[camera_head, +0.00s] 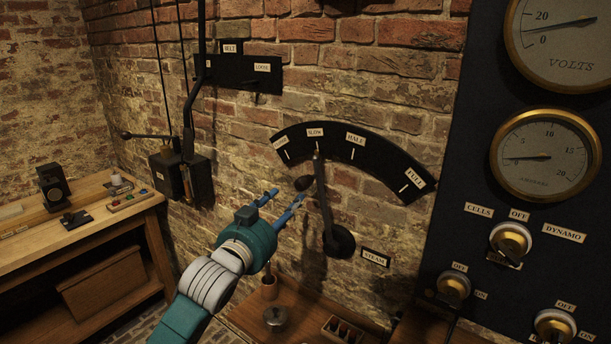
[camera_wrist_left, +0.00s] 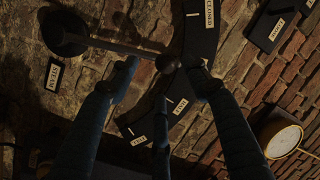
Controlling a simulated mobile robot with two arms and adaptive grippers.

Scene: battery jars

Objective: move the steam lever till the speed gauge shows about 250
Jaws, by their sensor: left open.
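The steam lever (camera_head: 325,200) is a dark rod rising from a round pivot, beside the STEAM label (camera_head: 375,258). Its tip is close to the SLOW mark on the black curved scale (camera_head: 380,165). A dark round knob (camera_head: 303,184) stands out from the lever; it also shows in the left wrist view (camera_wrist_left: 167,63). My left gripper (camera_head: 287,196) is open at the knob. In the left wrist view its fingers (camera_wrist_left: 163,72) are spread around the knob, with visible gaps; I cannot tell whether any finger touches it. My right gripper is not in view.
A brass-rimmed round gauge (camera_wrist_left: 282,138) is partly seen in the left wrist view, its reading illegible. The dark panel at right carries volts (camera_head: 565,35) and amperes (camera_head: 545,157) dials and knobs. A black switch box (camera_head: 182,175) hangs left. A wooden table (camera_head: 255,320) stands below.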

